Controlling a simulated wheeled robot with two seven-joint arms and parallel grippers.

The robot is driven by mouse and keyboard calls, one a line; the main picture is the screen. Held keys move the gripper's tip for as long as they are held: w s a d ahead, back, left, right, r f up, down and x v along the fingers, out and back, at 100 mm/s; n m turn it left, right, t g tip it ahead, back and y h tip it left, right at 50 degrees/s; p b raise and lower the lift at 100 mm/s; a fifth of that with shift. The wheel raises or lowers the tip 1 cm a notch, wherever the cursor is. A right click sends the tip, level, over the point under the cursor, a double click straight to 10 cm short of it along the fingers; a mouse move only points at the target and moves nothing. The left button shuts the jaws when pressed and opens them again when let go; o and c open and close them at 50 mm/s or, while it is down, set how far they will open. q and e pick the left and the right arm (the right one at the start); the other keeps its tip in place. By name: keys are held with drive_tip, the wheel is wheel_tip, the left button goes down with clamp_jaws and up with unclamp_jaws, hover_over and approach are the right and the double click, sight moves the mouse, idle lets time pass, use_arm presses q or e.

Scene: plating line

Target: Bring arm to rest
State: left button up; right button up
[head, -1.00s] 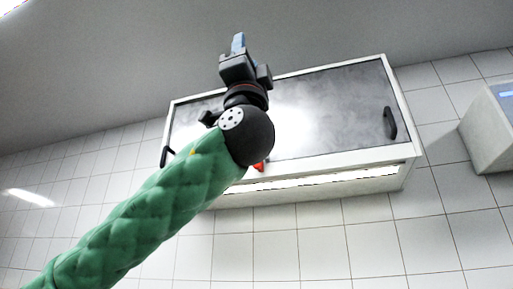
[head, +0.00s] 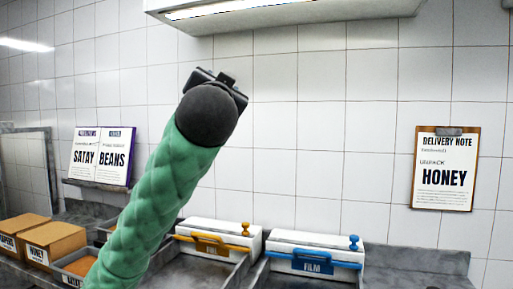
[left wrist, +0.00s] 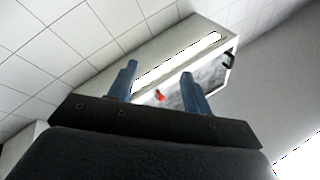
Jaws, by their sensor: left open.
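My left arm (head: 155,205), in a green quilted sleeve, rises from the bottom left of the head view. It ends in a dark round wrist held up in front of the tiled wall. The fingers are hidden behind the wrist there; only a dark edge of the hand shows. In the left wrist view my left gripper (left wrist: 158,69) has two blue fingers standing apart with nothing between them. They point up toward a wall cabinet (left wrist: 207,38) with a lit strip. My right gripper is not in view.
Below stand a yellow-handled box (head: 215,238) and a blue-handled box marked FILM (head: 315,254). Brown cartons (head: 54,243) are at the lower left. Satay and beans cards (head: 101,156) and a honey delivery note (head: 444,170) are at the wall. Space around the raised hand looks clear.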

use_arm(q)
wheel_tip(320, 180, down, 30)
drive_tip(key=w+a+g+h, duration=0.2)
drive_tip(key=w+g+h, duration=0.1)
drive_tip(key=g, duration=0.3)
drive_tip(key=s+a+f+n+g, duration=0.15)
drive_tip(key=s+f, duration=0.25)
drive_tip(key=f, duration=0.9)
drive_tip(key=s+a+f+n+g, duration=0.1)
drive_tip(key=s+a+f+g, duration=0.15)
drive_tip(key=f, duration=1.05)
drive_tip(key=s+f+n+g, duration=0.1)
drive_tip(key=s+f+g, duration=0.8)
drive_tip(key=s+f, duration=2.4)
drive_tip(key=shift+s+a+f+g, duration=0.2)
drive_tip(key=shift+s+f+g, duration=0.15)
drive_tip(key=shift+f+g, duration=0.1)
